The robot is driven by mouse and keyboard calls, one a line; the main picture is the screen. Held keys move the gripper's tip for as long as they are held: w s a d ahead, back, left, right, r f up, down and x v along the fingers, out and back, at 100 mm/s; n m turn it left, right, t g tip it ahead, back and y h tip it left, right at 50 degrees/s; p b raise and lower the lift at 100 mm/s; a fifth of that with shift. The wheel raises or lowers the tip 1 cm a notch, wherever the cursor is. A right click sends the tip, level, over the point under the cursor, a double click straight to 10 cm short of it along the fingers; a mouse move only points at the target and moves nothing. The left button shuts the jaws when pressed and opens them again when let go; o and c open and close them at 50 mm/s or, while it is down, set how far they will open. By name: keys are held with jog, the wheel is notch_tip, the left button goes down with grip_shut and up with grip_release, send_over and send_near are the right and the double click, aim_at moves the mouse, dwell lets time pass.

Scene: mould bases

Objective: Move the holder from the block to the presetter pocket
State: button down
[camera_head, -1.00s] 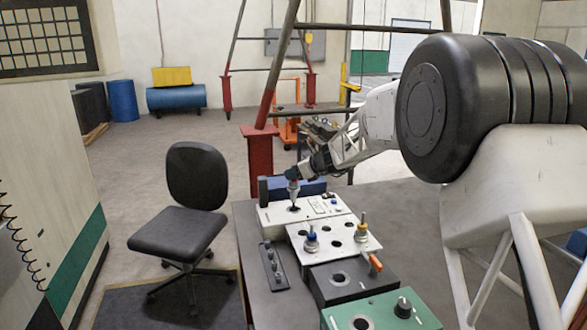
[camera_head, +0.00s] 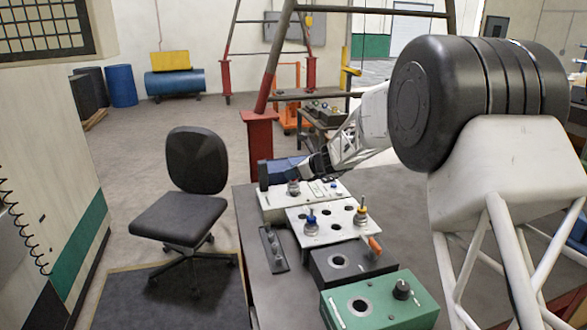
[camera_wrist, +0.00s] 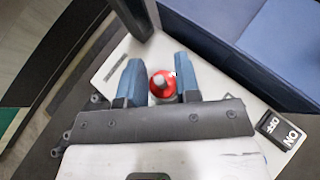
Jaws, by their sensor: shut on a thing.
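The holder has a red top and sits between my two blue-grey fingers in the wrist view (camera_wrist: 161,84). In the head view the holder (camera_head: 293,188) stands upright at the pocket of the white presetter (camera_head: 272,202), its lower part out of sight. My gripper (camera_wrist: 156,72) is shut on it; in the head view it is small and hard to make out. The white block (camera_head: 338,232) in front of the presetter has several open holes. It carries a blue-ringed holder (camera_head: 311,222) and a yellow-topped holder (camera_head: 361,212).
A dark block (camera_head: 350,268) with an orange handle and a green box (camera_head: 385,305) with a black knob stand nearer. A dark strip with pegs (camera_head: 273,250) lies left of the block. A blue box (camera_head: 283,170) is close behind the presetter. An office chair (camera_head: 180,212) stands left.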

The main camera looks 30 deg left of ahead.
jog(key=shift+f, duration=0.6)
jog(key=c, duration=0.8)
grip_release()
jog(key=shift+f, duration=0.15)
jog(key=shift+o, duration=0.2)
jog(key=shift+d, duration=0.15)
jog(key=v, duration=0.7)
jog(key=shift+d+r, duration=0.25)
